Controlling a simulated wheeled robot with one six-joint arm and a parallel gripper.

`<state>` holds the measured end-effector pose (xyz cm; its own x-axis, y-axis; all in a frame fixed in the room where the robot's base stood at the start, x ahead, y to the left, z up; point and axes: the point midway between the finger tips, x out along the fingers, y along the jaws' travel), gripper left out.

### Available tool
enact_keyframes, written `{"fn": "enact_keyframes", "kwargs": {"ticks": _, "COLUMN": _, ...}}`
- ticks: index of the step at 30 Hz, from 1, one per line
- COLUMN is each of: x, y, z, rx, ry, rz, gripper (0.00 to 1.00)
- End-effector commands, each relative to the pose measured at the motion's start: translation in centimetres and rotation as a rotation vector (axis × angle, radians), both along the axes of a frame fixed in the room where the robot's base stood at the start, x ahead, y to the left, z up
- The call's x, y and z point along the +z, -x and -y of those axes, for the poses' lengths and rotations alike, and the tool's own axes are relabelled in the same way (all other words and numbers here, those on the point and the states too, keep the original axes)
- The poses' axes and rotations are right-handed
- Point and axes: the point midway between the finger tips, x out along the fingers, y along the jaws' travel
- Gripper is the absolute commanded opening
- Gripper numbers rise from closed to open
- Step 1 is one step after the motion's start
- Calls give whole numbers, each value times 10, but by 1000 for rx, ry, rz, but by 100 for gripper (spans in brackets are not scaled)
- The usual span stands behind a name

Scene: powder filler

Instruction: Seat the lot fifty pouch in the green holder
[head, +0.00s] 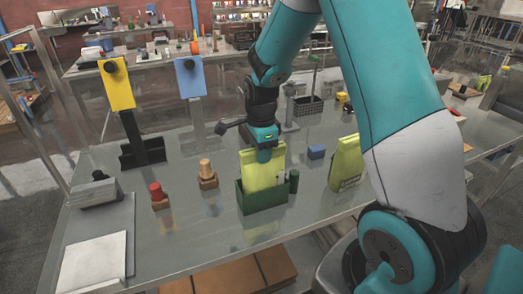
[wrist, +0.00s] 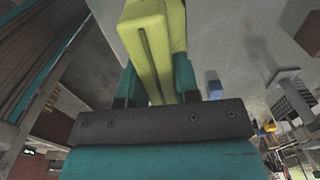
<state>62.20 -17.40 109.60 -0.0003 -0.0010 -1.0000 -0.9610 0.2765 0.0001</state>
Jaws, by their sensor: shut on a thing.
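My gripper (head: 263,155) is shut on the top of a lime-yellow pouch (head: 262,175). In the wrist view the pouch (wrist: 152,40) stands between my two teal fingers (wrist: 158,85). The green holder (head: 264,203) is an open box near the front of the steel table. The pouch is upright over the holder, its lower end hidden behind the holder's front wall. I cannot tell whether it rests on the holder's floor. A second lime pouch (head: 346,165) with dark print stands to the right. I cannot read a lot number on the held pouch.
A dark green cylinder (head: 294,180) stands at the holder's right end. A red-topped peg (head: 157,194) and a tan peg (head: 207,174) stand left of it. A blue block (head: 316,152) lies behind right. Yellow (head: 116,86) and blue (head: 189,77) panels stand at back left.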

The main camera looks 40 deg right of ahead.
Motion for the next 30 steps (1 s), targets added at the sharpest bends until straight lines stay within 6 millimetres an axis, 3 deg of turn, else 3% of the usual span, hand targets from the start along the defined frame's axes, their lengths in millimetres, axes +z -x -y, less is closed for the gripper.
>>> {"fn": "enact_keyframes", "kwargs": {"ticks": 3, "x": -4, "y": 0, "z": 0, "rx": 0, "ry": 0, "rz": 0, "gripper": 0}}
{"fn": "enact_keyframes", "kwargs": {"ticks": 4, "x": -4, "y": 0, "z": 0, "rx": 0, "ry": 0, "rz": 0, "gripper": 32}}
{"fn": "enact_keyframes", "kwargs": {"ticks": 7, "x": -3, "y": 0, "z": 0, "rx": 0, "ry": 0, "rz": 0, "gripper": 55}}
{"fn": "enact_keyframes", "kwargs": {"ticks": 19, "x": 7, "y": -1, "z": 0, "rx": 0, "ry": 1, "rz": 4, "gripper": 55}}
{"fn": "enact_keyframes", "kwargs": {"ticks": 30, "x": 83, "y": -1, "z": 0, "rx": 0, "ry": 2, "rz": 6, "gripper": 55}}
